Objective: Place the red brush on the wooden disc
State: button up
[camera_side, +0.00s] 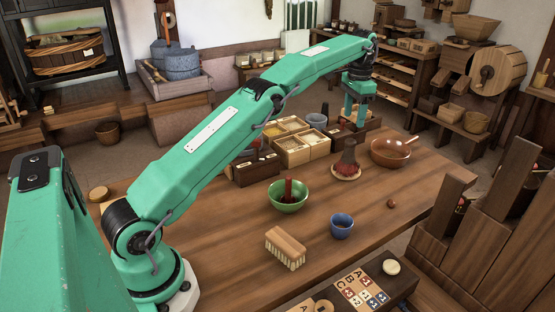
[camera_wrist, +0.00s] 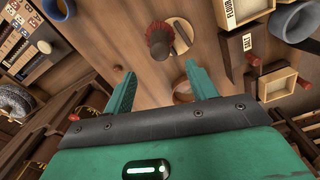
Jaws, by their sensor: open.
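The red brush (camera_side: 348,153) stands upright on the wooden disc (camera_side: 337,176), its dark handle up and its red bristles down on the disc. In the wrist view the brush (camera_wrist: 160,46) shows handle end first with red bristles behind it, and part of the wooden disc (camera_wrist: 182,37) shows beside it. My gripper (camera_side: 355,118) is above the far side of the table, higher than the brush and apart from it. In the wrist view my gripper (camera_wrist: 159,72) has its two fingers wide apart with nothing between them, and the brush lies beyond the fingertips.
A copper-coloured bowl (camera_side: 392,152) stands right of the disc. Wooden bins (camera_side: 290,155) stand on the left. A green bowl (camera_side: 287,201), a blue cup (camera_side: 342,228) and a scrubbing brush (camera_side: 286,246) are nearer. The table right of the blue cup is mostly clear.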

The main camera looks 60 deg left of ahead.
jog(key=shift+r, duration=0.15)
jog(key=s+d+r+n+t, duration=0.1)
jog(key=s+d+r, duration=0.3)
jog(key=s+r, duration=0.4)
jog(key=s+d+r+t, duration=0.25)
jog(key=s+r, duration=0.35)
jog(key=s, duration=0.3)
jog(key=s+d+f, duration=0.1)
jog(key=s+f, duration=0.2)
jog(key=s, duration=0.4)
jog(key=s+d+f+n+t, duration=0.1)
jog(key=s+f, duration=0.3)
jog(key=s, duration=0.4)
jog(key=s+d+f+n+t, duration=0.1)
jog(key=s+d+f, duration=0.2)
jog(key=s, duration=0.5)
jog(key=shift+s+f, duration=0.25)
